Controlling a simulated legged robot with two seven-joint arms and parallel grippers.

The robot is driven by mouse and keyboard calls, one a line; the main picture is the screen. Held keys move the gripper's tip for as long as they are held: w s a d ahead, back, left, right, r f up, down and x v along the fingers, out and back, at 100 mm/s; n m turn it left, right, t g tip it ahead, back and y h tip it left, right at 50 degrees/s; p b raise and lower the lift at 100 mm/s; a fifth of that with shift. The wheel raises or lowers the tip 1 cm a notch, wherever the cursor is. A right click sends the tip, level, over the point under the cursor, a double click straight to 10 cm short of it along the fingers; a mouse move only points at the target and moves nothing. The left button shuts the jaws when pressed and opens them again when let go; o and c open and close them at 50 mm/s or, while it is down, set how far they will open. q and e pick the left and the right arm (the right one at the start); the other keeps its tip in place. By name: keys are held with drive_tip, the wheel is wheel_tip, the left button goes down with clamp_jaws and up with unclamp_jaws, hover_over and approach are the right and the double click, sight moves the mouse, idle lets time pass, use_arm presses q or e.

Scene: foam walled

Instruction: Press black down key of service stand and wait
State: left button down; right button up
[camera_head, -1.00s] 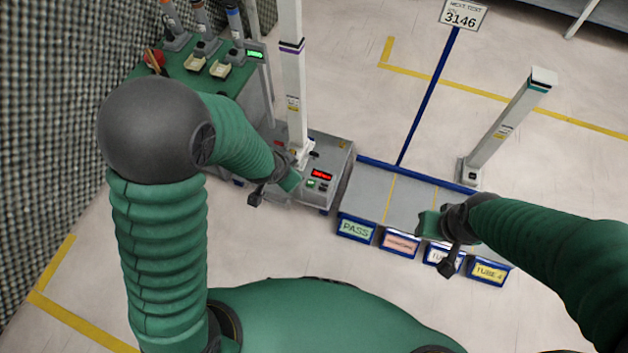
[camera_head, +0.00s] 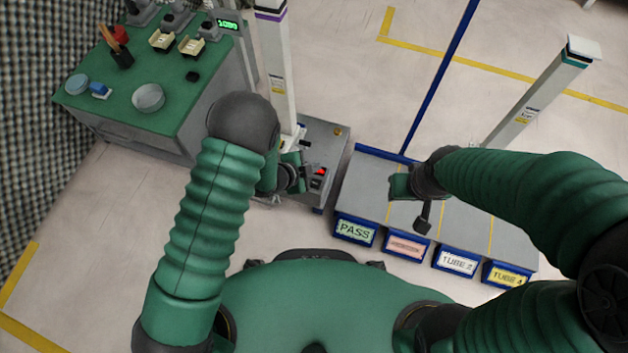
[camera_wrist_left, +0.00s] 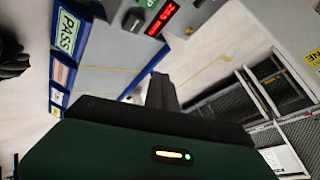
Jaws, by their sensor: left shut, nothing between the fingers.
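The service stand (camera_head: 328,142) is a grey box with a tall white column and a lit red display (camera_head: 320,171). In the left wrist view, the red display (camera_wrist_left: 162,18) is at the top, with a black key (camera_wrist_left: 133,20) beside it. My left gripper (camera_head: 299,172) is shut and empty at the stand's front panel, partly covering it in the head view. Its dark fingers (camera_wrist_left: 161,92) point toward the panel in the wrist view; I cannot tell if they touch a key. My right gripper (camera_head: 399,187) is above the bin rack, its jaws unclear.
A rack (camera_head: 372,175) with blue-edged labelled bins, PASS at the left, stands right of the stand. A green workbench (camera_head: 118,95) with dishes is at the left. A white post (camera_head: 535,95) rises behind the rack. Open floor lies beyond.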

use_arm(q)
drive_tip(key=shift+f, duration=0.1)
wheel_tip(320, 180, down, 8)
drive_tip(key=b, duration=0.7)
drive_tip(key=shift+f, duration=0.3)
idle(1.4)
drive_tip(key=shift+f+b, duration=0.35)
